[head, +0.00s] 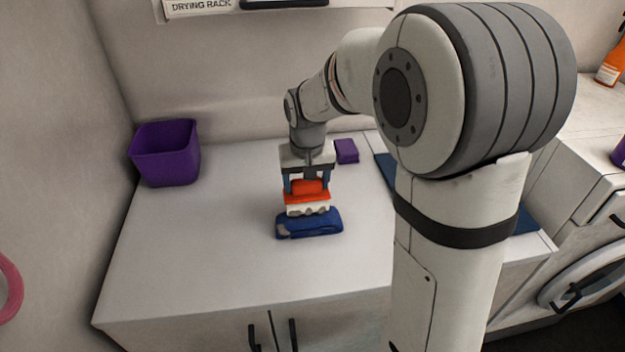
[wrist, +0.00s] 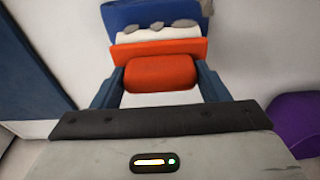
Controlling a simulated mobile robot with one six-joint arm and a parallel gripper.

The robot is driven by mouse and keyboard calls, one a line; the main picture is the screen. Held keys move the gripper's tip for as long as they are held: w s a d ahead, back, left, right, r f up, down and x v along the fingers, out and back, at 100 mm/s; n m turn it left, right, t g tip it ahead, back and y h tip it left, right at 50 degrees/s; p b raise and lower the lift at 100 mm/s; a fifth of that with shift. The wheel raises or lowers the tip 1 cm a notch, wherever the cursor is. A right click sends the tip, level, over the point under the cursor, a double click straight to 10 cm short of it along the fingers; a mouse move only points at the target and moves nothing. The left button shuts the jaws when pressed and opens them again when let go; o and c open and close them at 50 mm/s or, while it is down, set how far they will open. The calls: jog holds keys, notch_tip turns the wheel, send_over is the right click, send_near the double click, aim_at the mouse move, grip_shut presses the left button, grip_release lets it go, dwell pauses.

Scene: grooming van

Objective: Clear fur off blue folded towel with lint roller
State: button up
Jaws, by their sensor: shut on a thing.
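The blue folded towel (head: 311,228) lies on the white counter in the head view, with grey fur patches on it. My gripper (head: 308,186) is shut on the lint roller's orange handle (wrist: 161,72). The lint roller (head: 307,197) has an orange body and a white roller, held right at the towel. I cannot tell whether the roller touches the towel. The towel's far side is partly hidden by the roller.
A purple bin (head: 166,153) stands at the counter's back left. A small purple block (head: 346,151) lies behind my gripper. A dark blue mat (head: 385,166) lies to the right, partly hidden by my arm. The counter left of the towel is clear.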

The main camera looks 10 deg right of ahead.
aim_at(293, 201)
jog(key=shift+a, duration=3.35)
jog(key=shift+s, duration=0.7)
jog(key=shift+d+r+b, duration=0.1)
jog(key=shift+d+b, duration=0.4)
jog(key=shift+d, duration=6.35)
jog(key=shift+s, duration=0.75)
jog(key=shift+a+f+b, duration=0.2)
jog(key=shift+a+b, duration=0.15)
jog(key=shift+a, duration=1.45)
jog(key=shift+a+r, duration=0.15)
jog(key=shift+a, duration=1.55)
jog(key=shift+a+r, duration=0.1)
jog(key=shift+a, duration=1.6)
jog(key=shift+a+f, duration=0.1)
jog(key=shift+a, duration=1.6)
